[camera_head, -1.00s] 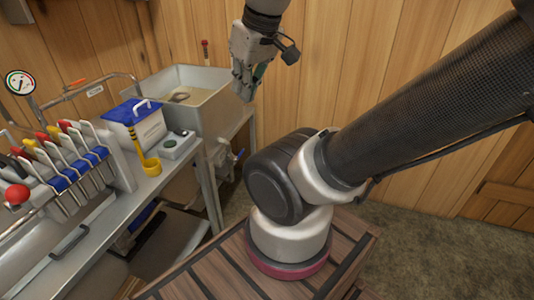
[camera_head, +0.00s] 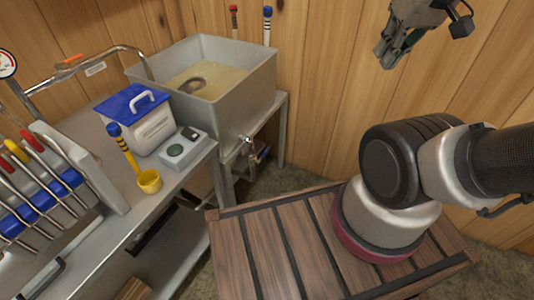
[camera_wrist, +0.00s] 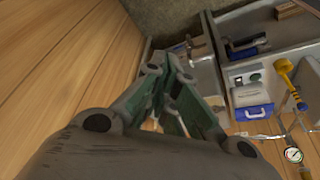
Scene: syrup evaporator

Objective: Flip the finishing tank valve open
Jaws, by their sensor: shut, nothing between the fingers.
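The finishing tank (camera_head: 240,105) is a grey metal basin with yellowish liquid, standing on a metal stand in the middle of the head view. Its valve (camera_head: 262,154), with a small blue handle, sits low on the tank's front right side. I cannot tell from here how the handle is set. My gripper (camera_head: 388,55) is up at the top right, shut and empty, well apart from the tank and valve. In the wrist view its green-padded fingers (camera_wrist: 160,72) meet at the tips and cover part of the scene; the valve is not clear there.
A blue-lidded white box (camera_head: 145,120), a scale (camera_head: 185,148) and a yellow ladle (camera_head: 149,180) stand on the metal bench to the left. My arm's wooden-topped base is in front. A wooden wall (camera_head: 335,90) stands behind, with free air before it.

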